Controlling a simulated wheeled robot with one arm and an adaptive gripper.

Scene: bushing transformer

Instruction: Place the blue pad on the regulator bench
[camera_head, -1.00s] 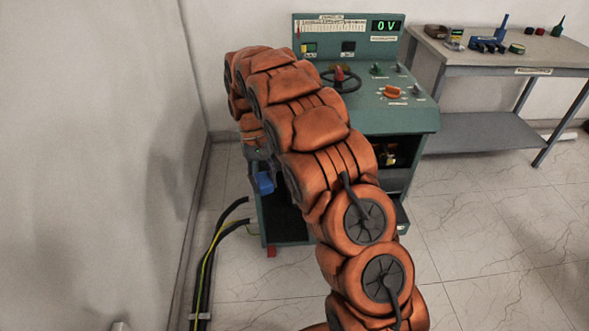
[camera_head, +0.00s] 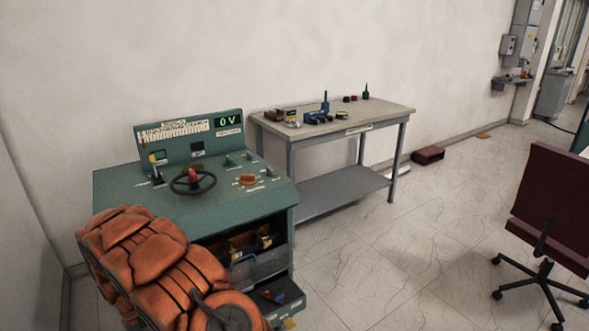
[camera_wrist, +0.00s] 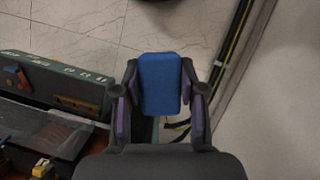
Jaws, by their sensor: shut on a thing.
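The blue pad (camera_wrist: 160,82) is upright in the wrist view, between the two dark fingers of my gripper (camera_wrist: 158,98), which is shut on it. In the head view the pad and gripper are out of sight; only my orange arm shows at the lower left. A green control console (camera_head: 215,215) with a 0 V display, handwheel and knobs stands at the left. A grey workbench (camera_head: 385,112) stands to its right against the wall. Their labels are too small to read, so I cannot tell by name which is the regulator bench.
Small items, including a blue tool (camera_head: 318,117), sit on the workbench top; its front right part is bare. A dark red chair (camera_head: 553,208) stands at the right. The tiled floor between is clear. Cables (camera_wrist: 234,60) run along the floor in the wrist view.

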